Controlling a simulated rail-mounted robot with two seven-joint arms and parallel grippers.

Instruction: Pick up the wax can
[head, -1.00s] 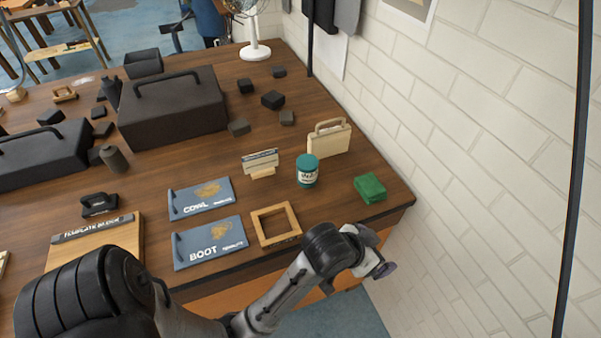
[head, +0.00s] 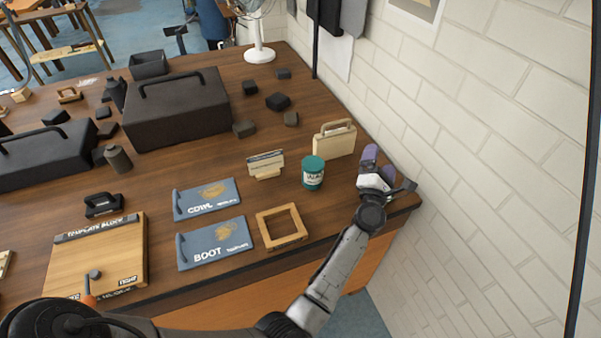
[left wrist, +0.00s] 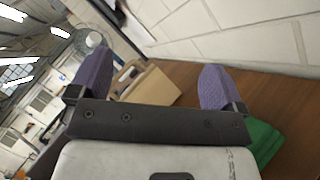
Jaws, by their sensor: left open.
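The wax can (head: 313,173) is a teal can with a pale label. It stands upright on the wooden table near the right end, in the head view. My left gripper (head: 372,160) is to the right of the can, apart from it, above the table's right end. Its purple fingers are spread and empty in the left wrist view (left wrist: 152,88). My right gripper is not in view.
A cream case (head: 334,140) stands just behind the can, and a small sign (head: 265,165) is to its left. A wooden frame (head: 281,227) lies in front. The brick wall (head: 480,150) closes the right side.

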